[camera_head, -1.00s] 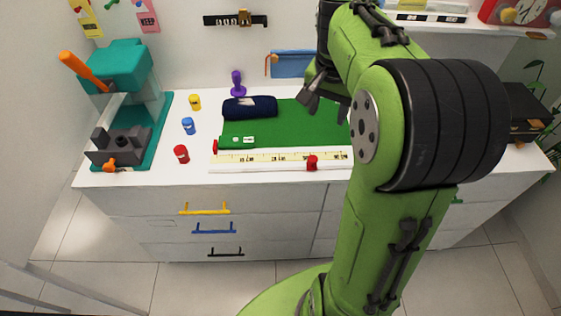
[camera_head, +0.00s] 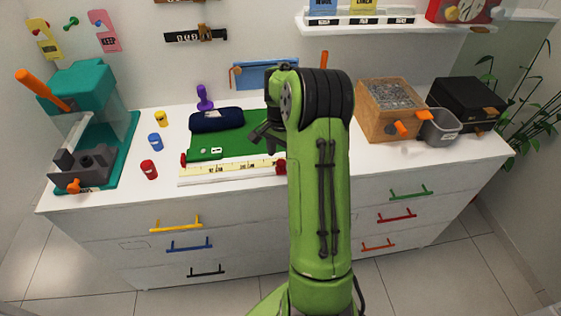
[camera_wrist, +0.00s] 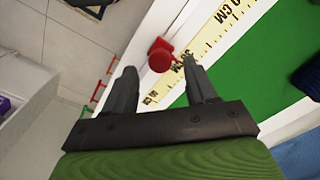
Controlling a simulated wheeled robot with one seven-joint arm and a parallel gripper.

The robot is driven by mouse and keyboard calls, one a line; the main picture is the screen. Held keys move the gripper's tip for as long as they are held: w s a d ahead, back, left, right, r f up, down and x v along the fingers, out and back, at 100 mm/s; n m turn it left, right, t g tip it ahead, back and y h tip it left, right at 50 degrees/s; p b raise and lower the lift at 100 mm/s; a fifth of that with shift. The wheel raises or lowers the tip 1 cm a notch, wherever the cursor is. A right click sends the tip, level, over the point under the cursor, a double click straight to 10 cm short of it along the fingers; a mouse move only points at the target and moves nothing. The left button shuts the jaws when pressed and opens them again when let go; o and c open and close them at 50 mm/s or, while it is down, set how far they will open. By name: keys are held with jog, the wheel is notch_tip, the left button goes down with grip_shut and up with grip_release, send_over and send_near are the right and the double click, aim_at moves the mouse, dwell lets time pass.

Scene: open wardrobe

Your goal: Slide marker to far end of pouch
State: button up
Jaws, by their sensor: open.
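The red marker (camera_head: 280,166) sits on the long ruler (camera_head: 215,171) at the front of the green mat (camera_head: 205,149), close beside my arm. A dark blue pouch (camera_head: 216,119) lies on the mat behind the ruler. My gripper (camera_head: 262,136) is over the right part of the mat, partly hidden by my arm. In the wrist view my gripper (camera_wrist: 158,68) is open and empty. The marker's round red knob (camera_wrist: 160,60) shows just beyond and between the fingertips; I cannot tell whether they touch. The ruler's right end is hidden by my arm in the head view.
Red, blue and yellow small jars (camera_head: 155,142) stand left of the mat, near a teal machine (camera_head: 85,100). A wooden box (camera_head: 389,108), grey cup (camera_head: 440,127) and black box (camera_head: 467,103) stand at the right. The countertop in front of the wooden box is clear.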

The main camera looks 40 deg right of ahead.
aim_at(281, 166)
notch_tip(281, 166, down, 3)
jog(key=shift+r, duration=0.2)
jog(key=shift+r, duration=0.1)
grip_shut()
